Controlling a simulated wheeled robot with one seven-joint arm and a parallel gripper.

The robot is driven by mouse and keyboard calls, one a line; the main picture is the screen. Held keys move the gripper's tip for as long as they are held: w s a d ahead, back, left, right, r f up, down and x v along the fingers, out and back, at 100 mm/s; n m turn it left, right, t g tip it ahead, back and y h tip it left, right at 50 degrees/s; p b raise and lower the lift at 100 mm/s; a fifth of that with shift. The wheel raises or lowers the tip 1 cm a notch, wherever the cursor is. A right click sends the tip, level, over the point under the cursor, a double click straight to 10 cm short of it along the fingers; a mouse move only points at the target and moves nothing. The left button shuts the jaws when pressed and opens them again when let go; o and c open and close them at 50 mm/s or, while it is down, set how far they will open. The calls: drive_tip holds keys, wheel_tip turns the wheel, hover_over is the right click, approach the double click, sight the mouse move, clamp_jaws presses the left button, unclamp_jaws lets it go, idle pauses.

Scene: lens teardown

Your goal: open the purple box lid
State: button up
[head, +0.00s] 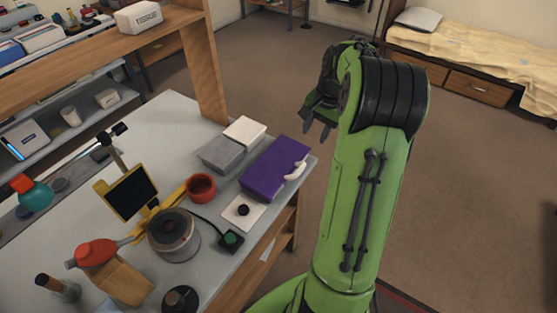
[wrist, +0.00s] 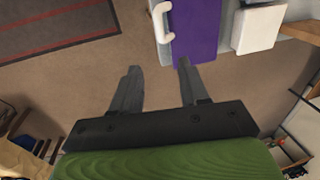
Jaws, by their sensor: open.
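The purple box (head: 272,169) lies flat near the right edge of the grey table (head: 168,112), its lid shut. A white curved handle (head: 296,171) is on its side facing the table's edge. In the wrist view the purple box (wrist: 195,28) shows at the top, with the white handle (wrist: 163,22) on its left edge. My gripper (head: 318,124) hangs beyond the table's edge, apart from the box and empty. In the wrist view its two fingers (wrist: 156,82) are spread wide over the floor, the right fingertip appearing just below the box.
A grey box (head: 220,154) and a white box (head: 245,131) stand left of the purple box. A white plate with a black knob (head: 243,211) and a red cup (head: 201,187) are nearby. A wooden post (head: 204,75) rises behind.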

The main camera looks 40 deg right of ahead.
sight(302, 167)
drive_tip(key=w+f+b, duration=0.1)
drive_tip(key=f, duration=0.4)
drive_tip(key=f+b, duration=0.1)
drive_tip(key=f, duration=0.4)
drive_tip(key=w+f+b, duration=0.1)
drive_tip(key=f+b, duration=0.1)
drive_tip(key=f, duration=0.3)
drive_tip(key=shift+w+a+f, duration=0.35)
drive_tip(key=shift+a+f, duration=0.05)
drive_tip(key=shift+c, duration=0.3)
clamp_jaws()
